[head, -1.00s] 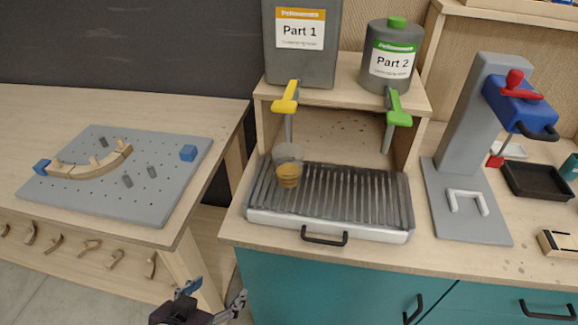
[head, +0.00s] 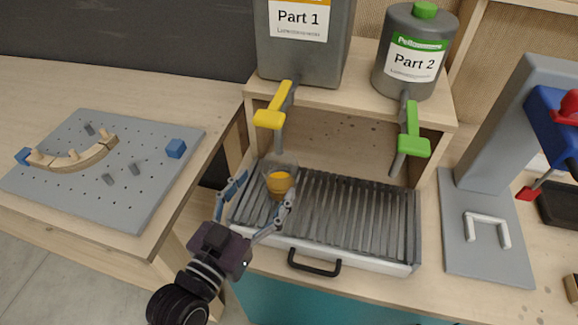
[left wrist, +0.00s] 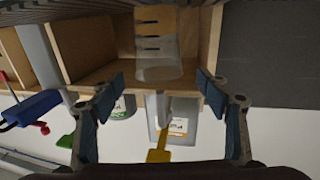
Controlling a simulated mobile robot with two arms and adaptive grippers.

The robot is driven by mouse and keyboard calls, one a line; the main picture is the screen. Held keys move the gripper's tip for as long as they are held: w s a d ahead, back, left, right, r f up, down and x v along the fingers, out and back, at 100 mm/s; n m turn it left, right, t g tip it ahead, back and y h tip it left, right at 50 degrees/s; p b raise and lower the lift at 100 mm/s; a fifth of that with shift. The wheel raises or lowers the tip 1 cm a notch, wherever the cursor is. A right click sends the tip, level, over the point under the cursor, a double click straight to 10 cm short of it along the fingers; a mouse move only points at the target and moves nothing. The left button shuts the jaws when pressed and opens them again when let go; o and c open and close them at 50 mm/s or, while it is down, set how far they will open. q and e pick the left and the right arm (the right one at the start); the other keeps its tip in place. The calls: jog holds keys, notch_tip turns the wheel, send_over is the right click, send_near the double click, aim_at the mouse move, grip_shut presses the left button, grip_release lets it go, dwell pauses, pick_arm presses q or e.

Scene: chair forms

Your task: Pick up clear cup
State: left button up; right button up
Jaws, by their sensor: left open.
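The clear cup (head: 280,178), with amber liquid in it, stands on the ribbed grate of the tray (head: 396,215), below the yellow tap (head: 272,117) of the Part 1 container. My left gripper (head: 264,190) is open, just in front of the cup, with its fingertips spread toward the cup's two sides. In the left wrist view the scene appears upside down. There the cup (left wrist: 158,68) lies ahead between the two open fingers (left wrist: 162,88), with a gap on each side. My right gripper is not in view.
The Part 2 container (head: 413,58) with its green tap (head: 413,143) is to the right. A blue press on a grey stand (head: 491,262) is further right. A grey pegboard (head: 150,205) with a curved wooden piece lies on the left table. The tray has a black handle (head: 314,268).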

aim_at(272, 180)
pick_arm(q)
jog(key=shift+w+d+r, duration=0.15)
jog(key=shift+w+d, duration=0.05)
jog(key=shift+w, duration=0.2)
jog(key=x, duration=0.1)
jog(key=p+x, duration=0.1)
jog(key=shift+w+d+r+p, duration=0.2)
jog(key=shift+r+p, duration=0.05)
jog(key=shift+p, duration=0.05)
jog(key=x, duration=0.2)
jog(key=shift+w+d+f+p, duration=0.15)
jog(key=shift+w+d+p, duration=0.05)
jog(key=shift+p, duration=0.1)
jog(key=shift+w+d, duration=0.2)
jog(key=shift+w, duration=0.1)
jog(key=shift+f, duration=0.15)
jog(key=c, duration=0.8)
jog(key=shift+c, duration=0.8)
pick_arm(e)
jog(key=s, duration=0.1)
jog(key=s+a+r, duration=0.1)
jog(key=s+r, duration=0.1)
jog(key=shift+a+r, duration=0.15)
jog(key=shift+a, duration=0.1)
